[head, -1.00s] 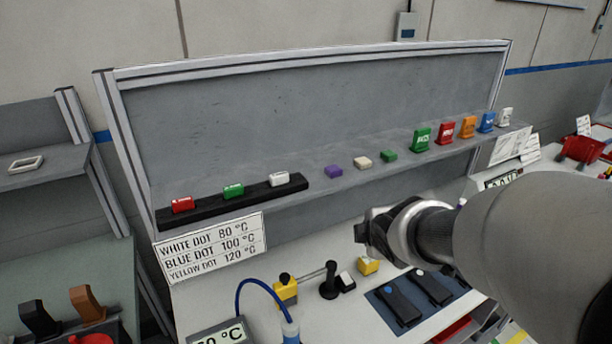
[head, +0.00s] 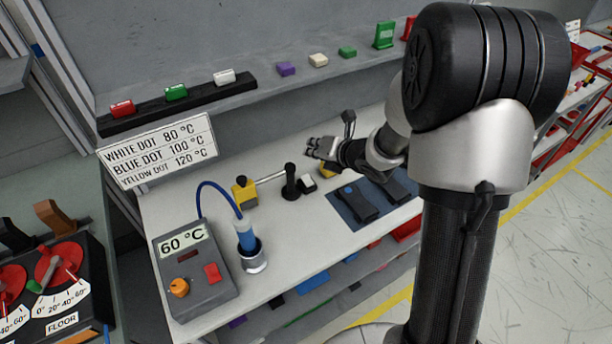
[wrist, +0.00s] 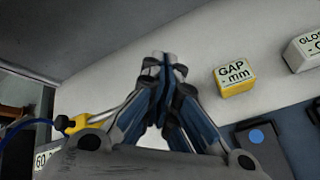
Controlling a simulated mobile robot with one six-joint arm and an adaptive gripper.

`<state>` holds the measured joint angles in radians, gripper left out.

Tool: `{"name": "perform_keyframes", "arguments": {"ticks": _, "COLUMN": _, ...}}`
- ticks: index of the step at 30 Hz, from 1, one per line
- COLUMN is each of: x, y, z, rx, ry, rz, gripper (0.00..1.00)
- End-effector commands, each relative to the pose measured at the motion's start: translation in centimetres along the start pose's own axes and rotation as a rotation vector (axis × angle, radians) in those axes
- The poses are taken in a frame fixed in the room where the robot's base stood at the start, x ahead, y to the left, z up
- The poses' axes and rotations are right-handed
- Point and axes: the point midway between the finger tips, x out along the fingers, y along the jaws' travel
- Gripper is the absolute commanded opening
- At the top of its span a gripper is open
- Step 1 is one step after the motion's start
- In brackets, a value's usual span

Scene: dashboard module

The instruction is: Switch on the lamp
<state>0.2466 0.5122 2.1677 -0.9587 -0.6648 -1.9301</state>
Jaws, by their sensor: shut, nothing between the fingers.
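I cannot make out a thing that is clearly a lamp or its switch in either view. My gripper (head: 313,147) is over the back part of the white bench (head: 290,238), pointing left in the head view. In the wrist view its fingertips (wrist: 163,58) are together with nothing between them. A yellow block marked GAP mm (wrist: 235,78) lies right of the fingers, and it shows partly hidden beneath my gripper in the head view (head: 327,171).
A grey controller reading 60 °C (head: 196,272) has an orange knob and a red switch. A dark blue mat (head: 352,211) holds black tools. Above are a shelf with coloured blocks and a temperature sign (head: 158,153). Dials stand far left.

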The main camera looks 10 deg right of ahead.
Motion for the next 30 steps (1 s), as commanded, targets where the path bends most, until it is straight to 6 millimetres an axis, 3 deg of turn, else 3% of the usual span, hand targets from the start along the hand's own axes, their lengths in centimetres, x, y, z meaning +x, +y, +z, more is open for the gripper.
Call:
{"name": "perform_keyframes", "arguments": {"ticks": 8, "x": 0.6, "y": -0.5, "z": -0.6, "rx": 0.002, "ry": 0.001, "rz": -0.001, "gripper": 0.0}}
{"name": "perform_keyframes", "arguments": {"ticks": 24, "x": 5.5, "y": -4.2, "z": -4.2, "rx": 0.002, "ry": 0.0, "rz": -0.001, "gripper": 0.0}}
{"name": "perform_keyframes", "arguments": {"ticks": 30, "x": 6.2, "y": -4.6, "z": -4.5, "rx": 0.002, "ry": 0.0, "rz": -0.002, "gripper": 0.0}}
